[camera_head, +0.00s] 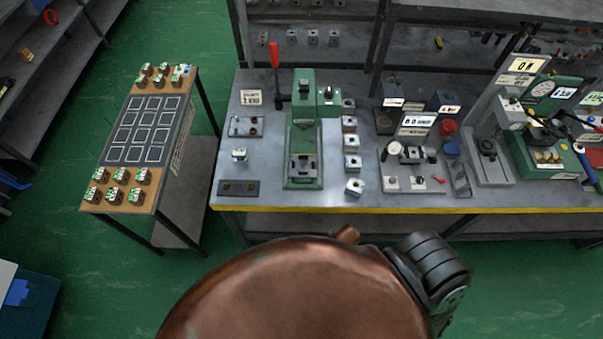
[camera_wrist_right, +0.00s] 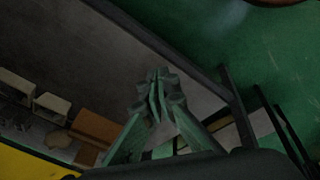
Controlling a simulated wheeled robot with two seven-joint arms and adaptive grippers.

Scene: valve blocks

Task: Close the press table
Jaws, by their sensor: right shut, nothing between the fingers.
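The green press (camera_head: 303,100) stands on the workbench, left of its middle, in the head view. Its red-tipped lever (camera_head: 273,56) points up at the left of the press. The press table (camera_head: 303,168) is at the lower front of the press, with a small dark fixture on it, reaching toward the bench's front edge. I cannot tell how far it is pulled out. In the right wrist view my right gripper (camera_wrist_right: 156,76) is shut, with its green fingers together and nothing between them. The press is not clearly visible there. My left gripper is in neither view.
The workbench (camera_head: 400,198) has a yellow front edge. Several small metal blocks (camera_head: 350,142) stand in a column right of the press. A small side table (camera_head: 170,120) with valve blocks is at the left. Green floor lies between the two tables.

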